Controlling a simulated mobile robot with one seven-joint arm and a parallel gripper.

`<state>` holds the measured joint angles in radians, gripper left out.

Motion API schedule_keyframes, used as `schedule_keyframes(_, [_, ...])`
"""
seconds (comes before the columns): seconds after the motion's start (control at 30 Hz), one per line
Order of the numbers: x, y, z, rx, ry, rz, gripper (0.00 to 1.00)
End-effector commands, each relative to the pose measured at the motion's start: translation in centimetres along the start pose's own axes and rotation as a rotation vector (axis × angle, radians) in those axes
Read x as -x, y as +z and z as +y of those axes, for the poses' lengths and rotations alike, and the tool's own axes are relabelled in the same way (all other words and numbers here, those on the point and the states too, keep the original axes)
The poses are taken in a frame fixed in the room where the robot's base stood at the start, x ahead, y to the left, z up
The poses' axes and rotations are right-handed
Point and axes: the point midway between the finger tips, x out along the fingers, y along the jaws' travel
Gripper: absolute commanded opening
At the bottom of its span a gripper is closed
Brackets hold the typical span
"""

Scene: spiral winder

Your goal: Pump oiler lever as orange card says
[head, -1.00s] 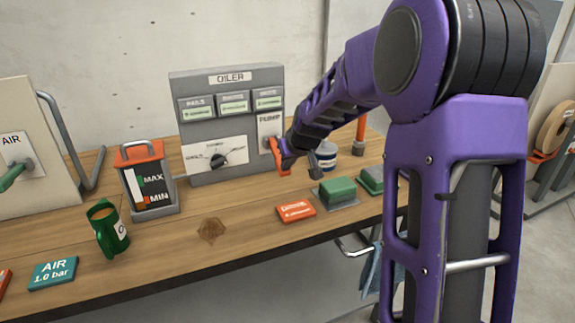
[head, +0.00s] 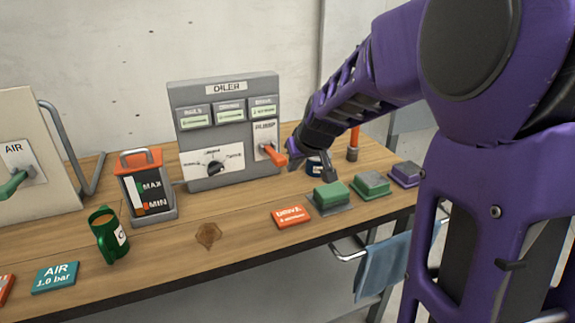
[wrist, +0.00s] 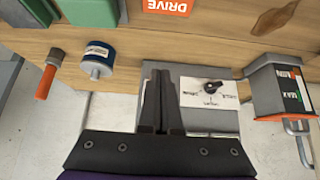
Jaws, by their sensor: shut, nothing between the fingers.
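The grey oiler (head: 222,130) stands at the back of the bench. Its orange pump lever (head: 272,153) sticks out from the PUMP plate and slopes down to the right. A selector dial (head: 215,163) sits on the white plate and also shows in the wrist view (wrist: 212,87). The orange card (head: 292,216) lies flat and reads DRIVE; its smaller line is too small to read. In the wrist view my gripper (wrist: 158,75) covers part of the oiler; the lever is hidden there.
Green blocks (head: 331,194) on grey bases and a blue-white tin (head: 315,167) stand near my gripper. A brown stain (head: 208,235) marks otherwise clear bench.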

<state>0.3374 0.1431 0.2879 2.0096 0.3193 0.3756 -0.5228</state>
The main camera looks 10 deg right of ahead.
Motion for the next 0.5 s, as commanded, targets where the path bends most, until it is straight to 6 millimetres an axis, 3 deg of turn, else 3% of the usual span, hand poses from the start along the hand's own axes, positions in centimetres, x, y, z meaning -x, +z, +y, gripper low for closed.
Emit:
schedule_keyframes(0.2, [2.3, 1.2, 0.0, 0.000, 0.001, 0.002, 0.00])
schedule_keyframes(0.5, [2.8, 1.5, 0.0, 0.000, 0.000, 0.002, 0.00])
